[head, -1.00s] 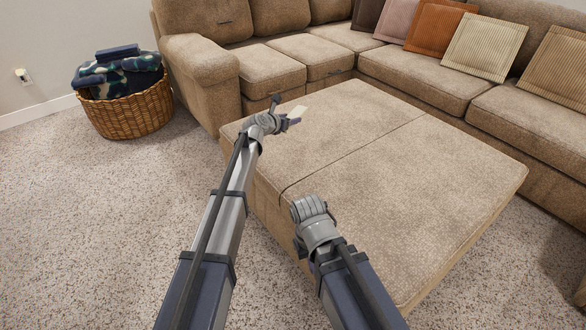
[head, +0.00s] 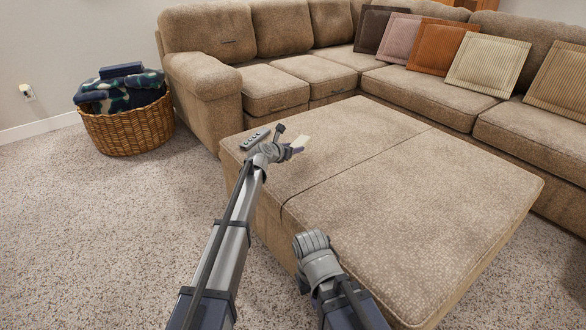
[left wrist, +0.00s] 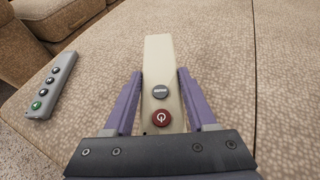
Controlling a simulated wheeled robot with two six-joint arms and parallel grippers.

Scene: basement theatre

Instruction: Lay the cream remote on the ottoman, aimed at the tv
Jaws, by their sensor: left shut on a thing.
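The cream remote (left wrist: 158,62) is a long pale bar with a dark grey button and a red power button. My left gripper (head: 297,149) is shut on it, with a purple finger on each side in the left wrist view. The remote's pale end (head: 302,141) points away to the upper right in the head view. It is over the left part of the tan ottoman (head: 420,200); I cannot tell whether it touches the fabric. My right gripper (head: 311,242) is at the ottoman's near edge, its fingers not clear. No tv is in view.
A grey remote (head: 255,139) with several buttons lies on the ottoman left of my left gripper; it also shows in the left wrist view (left wrist: 52,85). A sectional sofa (head: 285,75) stands behind. A wicker basket (head: 130,130) stands at left. The ottoman's right part is clear.

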